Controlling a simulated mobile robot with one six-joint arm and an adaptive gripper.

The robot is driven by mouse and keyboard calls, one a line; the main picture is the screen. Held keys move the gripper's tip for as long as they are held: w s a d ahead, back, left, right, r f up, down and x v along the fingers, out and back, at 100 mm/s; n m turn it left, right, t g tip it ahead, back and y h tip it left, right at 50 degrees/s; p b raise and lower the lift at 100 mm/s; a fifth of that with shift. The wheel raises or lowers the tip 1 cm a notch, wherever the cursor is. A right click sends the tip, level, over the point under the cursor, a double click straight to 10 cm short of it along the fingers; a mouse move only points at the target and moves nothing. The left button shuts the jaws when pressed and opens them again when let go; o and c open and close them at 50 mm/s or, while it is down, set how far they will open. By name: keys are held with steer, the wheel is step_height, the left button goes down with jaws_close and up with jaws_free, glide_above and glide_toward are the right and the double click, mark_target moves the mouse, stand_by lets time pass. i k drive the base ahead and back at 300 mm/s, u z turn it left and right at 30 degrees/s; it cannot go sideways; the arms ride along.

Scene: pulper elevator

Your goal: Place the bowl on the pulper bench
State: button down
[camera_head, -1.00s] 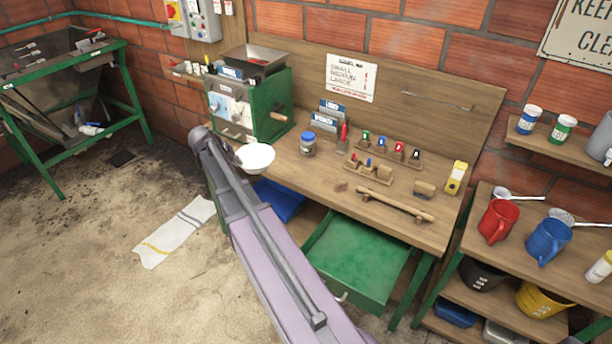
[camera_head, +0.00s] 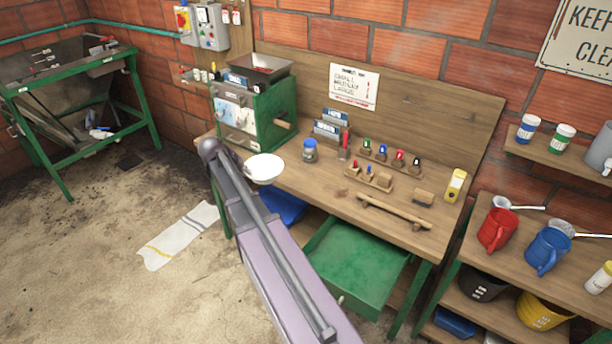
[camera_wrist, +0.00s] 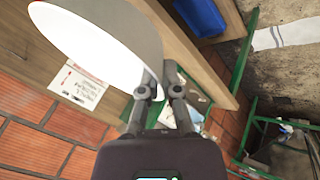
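The white bowl (camera_head: 265,167) shows at the left front part of the wooden pulper bench (camera_head: 322,192), beside my arm. In the wrist view the bowl (camera_wrist: 100,45) fills the upper left and looks tilted. My gripper (camera_wrist: 160,78) has its two fingers close together at the bowl's rim and is shut on it. In the head view the gripper is mostly hidden behind my arm and the bowl. I cannot tell whether the bowl touches the bench top.
The green pulper (camera_head: 254,112) stands behind the bowl. A blue-lidded jar (camera_head: 310,151) stands to its right, then small tool racks (camera_head: 370,177) and a wooden bar (camera_head: 394,210). A green drawer (camera_head: 358,262) sticks out below. Bare bench top lies right of the bowl.

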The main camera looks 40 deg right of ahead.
mark_target(307, 174)
steer(key=z, duration=0.5)
steer(key=i, duration=1)
